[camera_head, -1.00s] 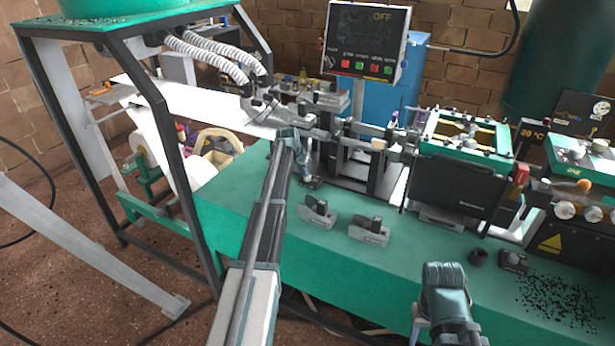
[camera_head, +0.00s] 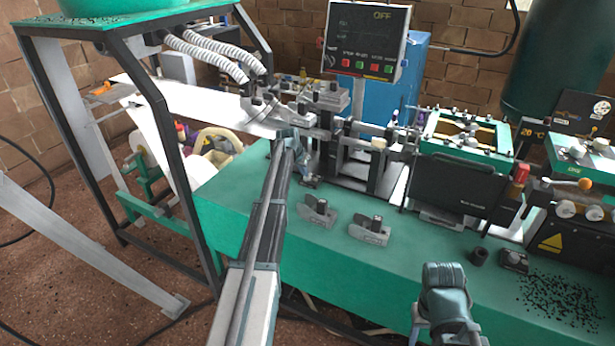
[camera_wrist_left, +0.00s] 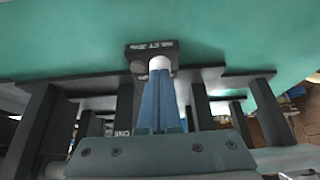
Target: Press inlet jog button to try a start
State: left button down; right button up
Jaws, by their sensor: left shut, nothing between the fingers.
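The inlet jog box (camera_wrist_left: 132,51) is a small black box with white lettering, upside down in the left wrist view. It stands on the green table top. A round grey knob (camera_wrist_left: 138,68) shows at its near side. My left gripper (camera_wrist_left: 160,66) is shut and empty. In the head view the left gripper (camera_head: 303,172) points down beside the machine frame, near the box. The right arm's end is at the lower right; its fingers are not clear.
A control panel (camera_head: 365,42) reading OFF stands behind. Two grey metal blocks (camera_head: 319,213) (camera_head: 369,230) sit on the green table (camera_head: 240,200), right of the left arm. A small black box (camera_head: 513,262) and spilled black granules (camera_head: 556,300) lie at the right.

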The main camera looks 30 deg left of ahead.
pick_arm(q)
jog(key=shift+f+b, duration=0.6)
jog(key=shift+f, duration=0.1)
dwell(0.6)
jog(key=shift+r+p, duration=0.95)
notch_tip(320, 180, up, 3)
jog(key=p, duration=0.3)
